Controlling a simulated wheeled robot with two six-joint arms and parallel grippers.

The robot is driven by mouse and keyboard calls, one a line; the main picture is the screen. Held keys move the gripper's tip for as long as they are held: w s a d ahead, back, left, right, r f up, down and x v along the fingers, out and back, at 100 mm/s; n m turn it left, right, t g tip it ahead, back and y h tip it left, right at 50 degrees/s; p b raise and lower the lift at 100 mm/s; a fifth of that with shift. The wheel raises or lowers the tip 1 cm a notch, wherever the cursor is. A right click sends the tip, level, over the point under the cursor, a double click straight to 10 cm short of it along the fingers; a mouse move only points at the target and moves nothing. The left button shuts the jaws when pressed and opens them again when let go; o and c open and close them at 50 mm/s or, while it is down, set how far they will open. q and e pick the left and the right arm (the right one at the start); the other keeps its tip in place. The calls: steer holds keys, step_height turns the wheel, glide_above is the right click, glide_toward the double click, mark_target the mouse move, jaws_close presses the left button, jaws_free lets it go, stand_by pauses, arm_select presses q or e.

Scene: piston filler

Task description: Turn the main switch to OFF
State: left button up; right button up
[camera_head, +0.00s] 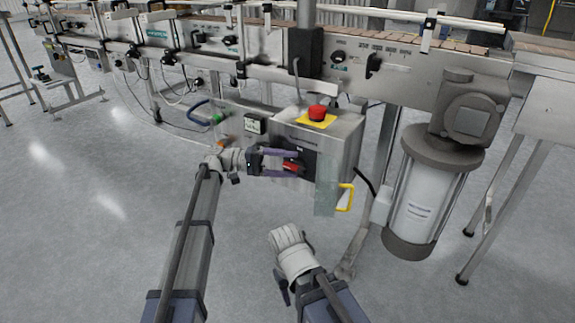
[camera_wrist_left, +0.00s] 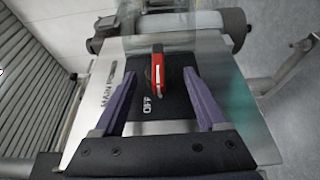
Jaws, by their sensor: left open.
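The main switch has a red handle (camera_head: 291,167) on a black plate on the front of a steel control box (camera_head: 345,135). In the left wrist view the red handle (camera_wrist_left: 157,72) lies along the picture's vertical, with the OFF mark (camera_wrist_left: 148,105) just below its lower end and the word MAIN to its left. My left gripper (camera_head: 306,166) is open, its purple fingers on either side of the handle. In the left wrist view the gripper (camera_wrist_left: 161,76) shows gaps between both fingers and the handle. My right arm is low in the head view; its fingers do not show.
A red emergency button (camera_head: 317,112) on a yellow plate tops the box. A clear greenish panel (camera_head: 325,192) and a yellow handle (camera_head: 346,197) are at the box's right. A motor cylinder (camera_head: 425,205) stands further right.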

arm_select(q)
steer(key=v, duration=0.7)
steer(key=shift+a, duration=0.35)
steer(key=shift+w, duration=0.1)
steer(key=s+a+f+n+t+y, duration=0.25)
steer(key=s+f+y, duration=0.55)
steer(key=s+f, duration=0.6)
steer(key=s+a+f+t+y, duration=0.3)
steer(key=s+a+f+y, duration=0.6)
steer(key=a, duration=0.4)
steer(key=s+d+r+m+g+y+p, duration=0.1)
steer(key=s+d+r+m+p, duration=0.15)
steer(key=d+r+p, duration=0.6)
steer(key=s+d+r+m+y+p, duration=0.1)
steer(key=s+d+r+p, duration=0.25)
steer(key=r+p, duration=0.95)
step_height(320, 180, up, 36)
steer(key=a+p, duration=0.1)
steer(key=p, duration=3.4)
steer(key=shift+s, duration=0.3)
